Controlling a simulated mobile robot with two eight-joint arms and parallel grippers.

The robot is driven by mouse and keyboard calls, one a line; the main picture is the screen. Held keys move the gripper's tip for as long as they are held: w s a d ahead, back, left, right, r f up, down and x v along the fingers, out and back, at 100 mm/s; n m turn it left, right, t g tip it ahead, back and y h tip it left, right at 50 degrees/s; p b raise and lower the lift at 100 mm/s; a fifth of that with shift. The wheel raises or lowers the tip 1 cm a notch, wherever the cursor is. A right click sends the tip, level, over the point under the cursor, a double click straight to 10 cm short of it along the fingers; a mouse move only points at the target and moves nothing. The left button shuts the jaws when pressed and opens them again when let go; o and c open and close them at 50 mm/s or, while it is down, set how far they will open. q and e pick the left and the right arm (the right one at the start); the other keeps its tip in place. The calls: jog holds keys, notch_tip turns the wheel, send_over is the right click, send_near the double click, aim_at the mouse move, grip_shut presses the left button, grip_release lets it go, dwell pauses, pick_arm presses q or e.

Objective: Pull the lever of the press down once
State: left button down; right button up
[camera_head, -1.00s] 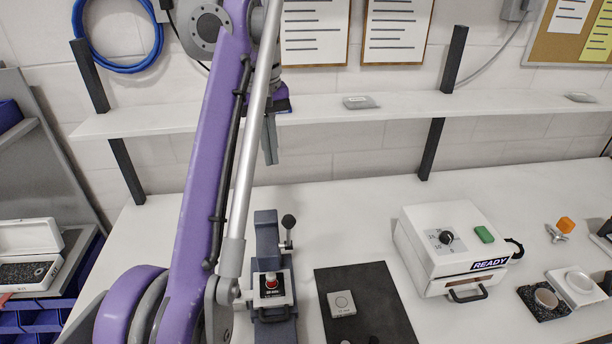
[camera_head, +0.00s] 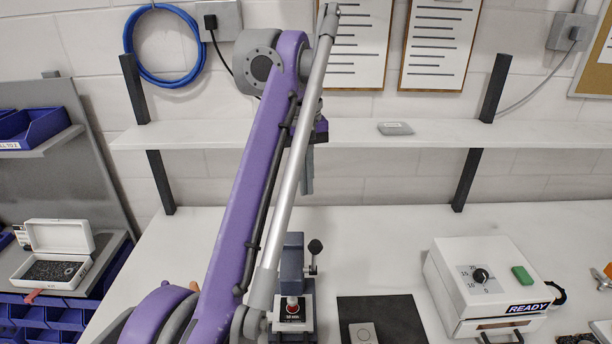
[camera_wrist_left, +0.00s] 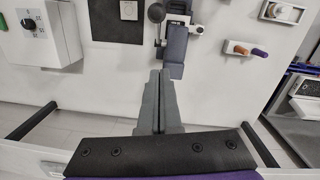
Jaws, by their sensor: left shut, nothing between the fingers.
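The press (camera_head: 292,262) is a dark grey upright frame on the white bench, with a red button on its front base. Its lever (camera_head: 315,247) ends in a black ball knob, standing up at the press's right side. My left gripper (camera_head: 307,186) is shut and empty, pointing down, above the press in the picture and apart from it. In the left wrist view the shut fingers (camera_wrist_left: 160,78) point toward the press (camera_wrist_left: 177,48), and the lever's knob (camera_wrist_left: 156,13) shows just left of it. My purple arm partly hides the press's left side. My right gripper is not in view.
A shelf (camera_head: 240,132) runs along the wall behind my gripper. A dark mat (camera_head: 385,310) lies right of the press. A white box marked READY (camera_head: 490,285) stands farther right. The bench behind the press and mat is clear.

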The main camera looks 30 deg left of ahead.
pick_arm(q)
jog(key=s+d+f+b, duration=0.1)
jog(key=s+d+f, duration=0.2)
jog(key=f, duration=0.3)
jog(key=shift+s+f, duration=0.15)
jog(key=shift+f, duration=0.25)
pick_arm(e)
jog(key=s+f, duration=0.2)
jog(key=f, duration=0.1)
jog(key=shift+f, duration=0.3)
